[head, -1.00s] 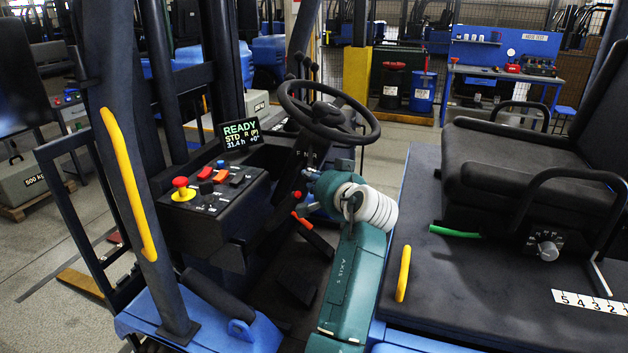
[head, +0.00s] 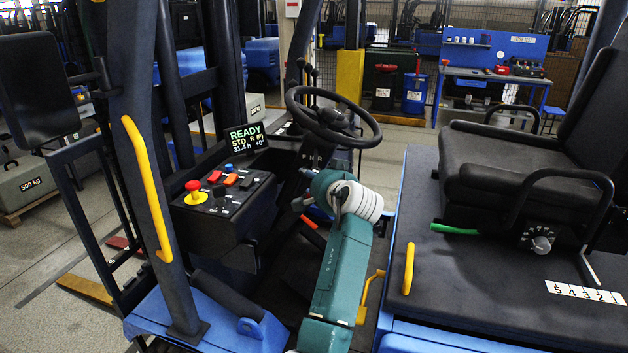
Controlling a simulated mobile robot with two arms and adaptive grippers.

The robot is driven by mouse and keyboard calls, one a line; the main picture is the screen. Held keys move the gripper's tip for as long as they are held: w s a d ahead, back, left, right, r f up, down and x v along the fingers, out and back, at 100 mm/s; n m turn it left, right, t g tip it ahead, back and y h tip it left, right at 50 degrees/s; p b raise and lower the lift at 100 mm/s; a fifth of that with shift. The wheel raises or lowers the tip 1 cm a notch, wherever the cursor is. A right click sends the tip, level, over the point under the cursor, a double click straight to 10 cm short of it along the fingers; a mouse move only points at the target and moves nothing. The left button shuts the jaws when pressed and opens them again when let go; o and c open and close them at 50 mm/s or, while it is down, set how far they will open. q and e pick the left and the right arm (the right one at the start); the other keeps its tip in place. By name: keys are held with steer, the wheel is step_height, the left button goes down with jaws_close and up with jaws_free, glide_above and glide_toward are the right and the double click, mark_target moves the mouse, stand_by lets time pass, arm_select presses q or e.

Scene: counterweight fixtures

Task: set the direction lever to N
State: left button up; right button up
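The letters F N R (head: 312,156) are on the steering column below the steering wheel (head: 333,117). The display (head: 245,138) reads READY, STD, R and a P symbol. My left arm's teal and white wrist covers the area right below the letters. My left gripper (head: 307,174) is at the column, just under the letters and mostly hidden by its own wrist; its fingers cannot be made out. The direction lever is not clearly visible, so I cannot tell whether the gripper touches it. My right gripper is not in view.
A console with a red mushroom button (head: 193,187) and small coloured switches stands left of the column. A red-tipped lever (head: 308,221) is just below my wrist. The seat (head: 510,155) is on the right. A yellow handle (head: 157,190) runs up the left pillar.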

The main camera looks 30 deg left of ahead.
arm_select(q)
steer(key=v, duration=0.7)
steer(key=shift+s+d, duration=0.15)
steer(key=shift+d, duration=0.05)
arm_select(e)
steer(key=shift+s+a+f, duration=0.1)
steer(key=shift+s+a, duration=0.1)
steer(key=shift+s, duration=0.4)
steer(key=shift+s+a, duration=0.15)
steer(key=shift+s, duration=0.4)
